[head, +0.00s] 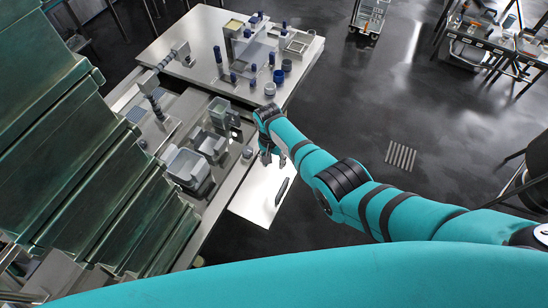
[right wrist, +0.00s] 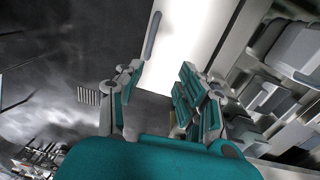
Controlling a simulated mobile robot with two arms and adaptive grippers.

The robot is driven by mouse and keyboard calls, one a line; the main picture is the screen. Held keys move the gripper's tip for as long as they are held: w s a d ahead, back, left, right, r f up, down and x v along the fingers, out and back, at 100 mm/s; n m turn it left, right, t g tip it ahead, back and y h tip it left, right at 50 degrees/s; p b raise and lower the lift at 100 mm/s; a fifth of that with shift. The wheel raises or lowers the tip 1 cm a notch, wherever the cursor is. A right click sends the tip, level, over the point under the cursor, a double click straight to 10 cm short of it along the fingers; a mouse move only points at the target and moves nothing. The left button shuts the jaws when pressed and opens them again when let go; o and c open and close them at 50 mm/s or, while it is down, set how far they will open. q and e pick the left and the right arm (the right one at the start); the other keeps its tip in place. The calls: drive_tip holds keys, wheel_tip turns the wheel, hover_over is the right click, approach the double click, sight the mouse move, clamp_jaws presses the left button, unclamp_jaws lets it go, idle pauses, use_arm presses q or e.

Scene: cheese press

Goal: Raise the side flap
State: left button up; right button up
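The side flap (head: 258,196) is a bright white panel along the right side of the steel workbench. It carries a long dark grey handle (head: 282,190) near its outer edge. In the right wrist view the flap (right wrist: 190,40) runs up from beyond the fingers, with the handle (right wrist: 152,35) at its left edge. My right gripper (head: 273,158) is over the flap's far end in the head view. In the right wrist view its two fingers (right wrist: 162,88) are spread with nothing between them. I cannot tell whether they touch the flap. My left gripper is not in view.
The steel bench (head: 225,190) holds grey tubs (head: 188,168) beside the flap. A farther table (head: 205,32) carries several blue and grey vessels and jars. The dark floor right of the flap is open, with a floor grate (head: 400,156). Green stepped panels fill the left.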

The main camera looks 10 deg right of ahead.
wheel_tip(320, 180, up, 12)
drive_tip(key=shift+w+a, duration=0.3)
drive_tip(key=shift+a, duration=0.1)
drive_tip(key=shift+f, duration=0.1)
idle(0.4)
drive_tip(key=s+d+f+n+b, duration=0.15)
drive_tip(key=s+f, duration=0.35)
drive_tip(key=f, duration=0.6)
drive_tip(key=s+d+f+n+b, duration=0.1)
drive_tip(key=s+d+f+b, duration=0.2)
drive_tip(key=s+f, duration=0.5)
drive_tip(key=s+d+f+n+b, duration=0.2)
drive_tip(key=s+f, duration=0.1)
drive_tip(key=f, duration=1)
drive_tip(key=s+d+f+n+b, duration=0.1)
drive_tip(key=s+d+f, duration=0.2)
drive_tip(key=s+f, duration=0.3)
drive_tip(key=s+d+f+n+t+b, duration=0.1)
drive_tip(key=s+f, duration=0.4)
drive_tip(key=s, duration=0.9)
drive_tip(key=s+d+f+n+b, duration=0.3)
drive_tip(key=s+d+f, duration=0.2)
drive_tip(key=s, duration=0.5)
drive_tip(key=shift+s+d+f+t+y, duration=0.2)
drive_tip(key=shift+s+f+t+y, duration=0.15)
drive_tip(key=shift+f, duration=0.5)
